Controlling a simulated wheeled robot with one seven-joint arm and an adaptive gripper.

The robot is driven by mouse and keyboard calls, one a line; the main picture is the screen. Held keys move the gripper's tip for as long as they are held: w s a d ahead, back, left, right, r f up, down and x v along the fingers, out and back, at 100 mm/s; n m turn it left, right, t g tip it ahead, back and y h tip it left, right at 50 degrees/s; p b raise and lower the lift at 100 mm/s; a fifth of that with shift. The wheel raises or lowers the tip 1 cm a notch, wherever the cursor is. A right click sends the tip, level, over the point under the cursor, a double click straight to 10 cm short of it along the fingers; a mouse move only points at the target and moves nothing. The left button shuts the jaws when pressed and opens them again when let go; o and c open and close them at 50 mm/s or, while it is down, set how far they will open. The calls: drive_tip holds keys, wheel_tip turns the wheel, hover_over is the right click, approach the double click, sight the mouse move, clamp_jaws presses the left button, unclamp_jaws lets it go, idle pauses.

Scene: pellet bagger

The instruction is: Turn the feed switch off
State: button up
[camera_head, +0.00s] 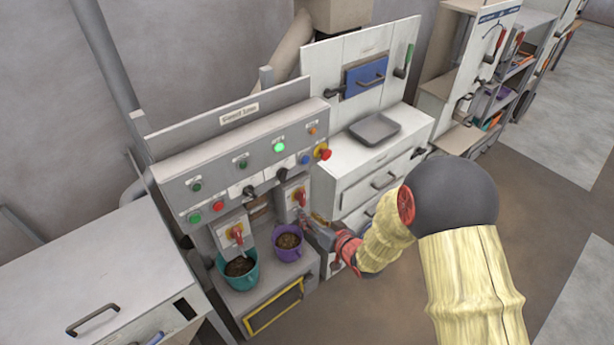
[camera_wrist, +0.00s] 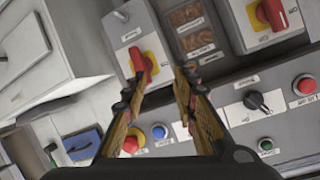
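Two red rotary handles on yellow plates sit on the dispenser fronts. The right one (camera_head: 299,196) is above the purple cup and shows close up in the wrist view (camera_wrist: 140,66). The left one (camera_head: 237,234) is above the teal cup and shows at the top of the wrist view (camera_wrist: 270,12). Black selector knobs (camera_head: 250,191) are on the sloped panel, one clear in the wrist view (camera_wrist: 256,101). I cannot read which is labelled feed. My gripper (camera_wrist: 158,72) is open and empty; its left finger's tip appears beside or overlapping the right red handle, contact unclear.
A purple cup (camera_head: 288,246) and a teal cup (camera_head: 238,276) hold pellets below the switches. A red mushroom button (camera_head: 323,152) and several coloured buttons are on the panel. A white cabinet (camera_head: 338,172) with a grey tray (camera_head: 374,128) stands to the right.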

sight(286, 178)
wheel_tip(286, 178, up, 10)
drive_tip(key=w+a+t+y, duration=0.1)
drive_tip(key=a+t+y, duration=0.1)
drive_tip(key=t+y, duration=0.1)
drive_tip(key=shift+m, duration=0.4)
drive_tip(key=shift+x, duration=4)
drive_tip(key=shift+a+r, duration=0.1)
drive_tip(key=shift+c, duration=0.8)
clamp_jaws()
